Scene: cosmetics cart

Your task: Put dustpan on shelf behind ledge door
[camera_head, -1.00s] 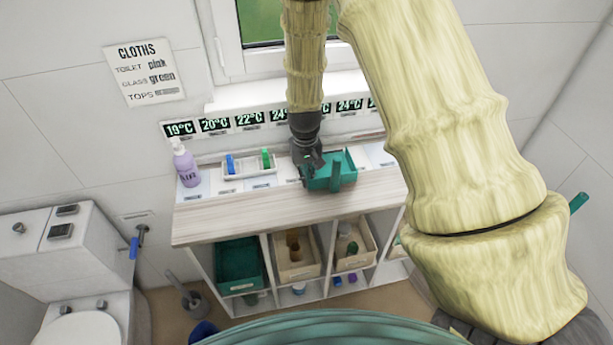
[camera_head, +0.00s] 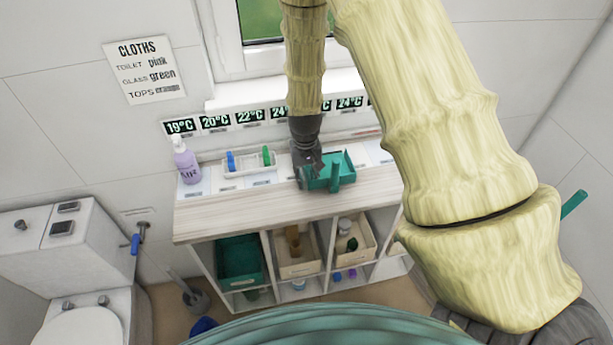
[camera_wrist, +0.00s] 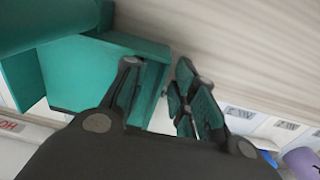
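The teal dustpan (camera_head: 340,167) is at the right part of the pale wooden top of the low shelf unit (camera_head: 225,213), under the window. My gripper (camera_head: 307,177) is at its left side. In the wrist view the dustpan (camera_wrist: 85,72) fills the upper left. My gripper's two fingers (camera_wrist: 160,90) stand apart there, with the dustpan's side edge between them. The left finger overlaps the dustpan and a gap shows beside the right finger. Whether a finger touches the dustpan is hard to tell. I cannot make out a ledge door.
A purple bottle (camera_head: 186,163) and a white tray (camera_head: 250,170) with blue and green items stand left of my gripper. Cubbies below hold a green bin (camera_head: 240,286) and beige bins (camera_head: 297,271). A toilet (camera_head: 85,250) stands at left. The counter's front strip is clear.

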